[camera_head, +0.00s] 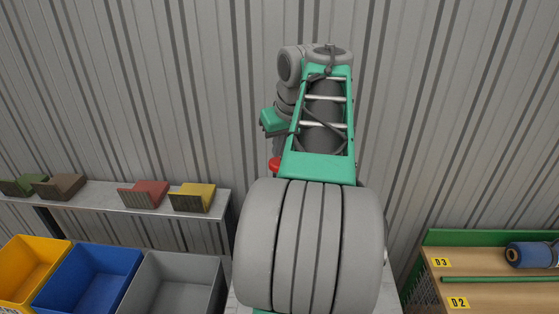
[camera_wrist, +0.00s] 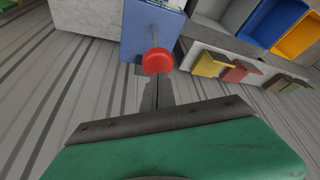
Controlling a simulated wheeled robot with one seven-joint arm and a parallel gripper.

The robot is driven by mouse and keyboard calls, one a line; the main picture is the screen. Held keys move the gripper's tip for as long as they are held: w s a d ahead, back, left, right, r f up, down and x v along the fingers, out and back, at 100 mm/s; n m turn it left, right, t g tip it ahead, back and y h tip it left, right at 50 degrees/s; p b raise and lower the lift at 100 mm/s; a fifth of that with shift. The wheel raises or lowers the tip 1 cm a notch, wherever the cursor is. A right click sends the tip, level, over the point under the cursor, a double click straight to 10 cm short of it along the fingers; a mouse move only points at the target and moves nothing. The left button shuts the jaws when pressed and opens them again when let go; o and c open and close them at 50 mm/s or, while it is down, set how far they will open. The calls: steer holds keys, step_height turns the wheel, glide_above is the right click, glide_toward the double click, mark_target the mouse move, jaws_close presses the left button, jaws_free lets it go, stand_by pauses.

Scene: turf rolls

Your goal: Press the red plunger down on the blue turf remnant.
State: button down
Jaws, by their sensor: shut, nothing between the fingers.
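The red plunger (camera_wrist: 157,61) shows as a round red knob in the wrist view, just beyond my fingertips. Part of it also shows in the head view (camera_head: 274,164), beside my arm. My gripper (camera_wrist: 155,82) is shut and empty and points at the knob. I cannot tell whether the fingertips touch it. A flat blue surface (camera_wrist: 138,28), which may be the blue turf remnant, lies around and beyond the knob in the wrist view. In the head view my arm hides it. The plunger's lower part is hidden behind its knob.
Yellow (camera_head: 28,270), blue (camera_head: 84,280) and grey (camera_head: 172,285) bins stand at left, before a shelf (camera_head: 105,207) with several coloured sample holders. At right, a wooden rack (camera_head: 500,270) holds a blue roll (camera_head: 530,255). A corrugated wall (camera_head: 180,90) is behind.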

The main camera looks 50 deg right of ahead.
step_height(320, 180, down, 10)
steer(key=b, duration=0.8)
stand_by(1.1)
stand_by(0.5)
step_height(320, 180, up, 13)
steer(key=p, duration=1.2)
steer(key=shift+r, duration=1.15)
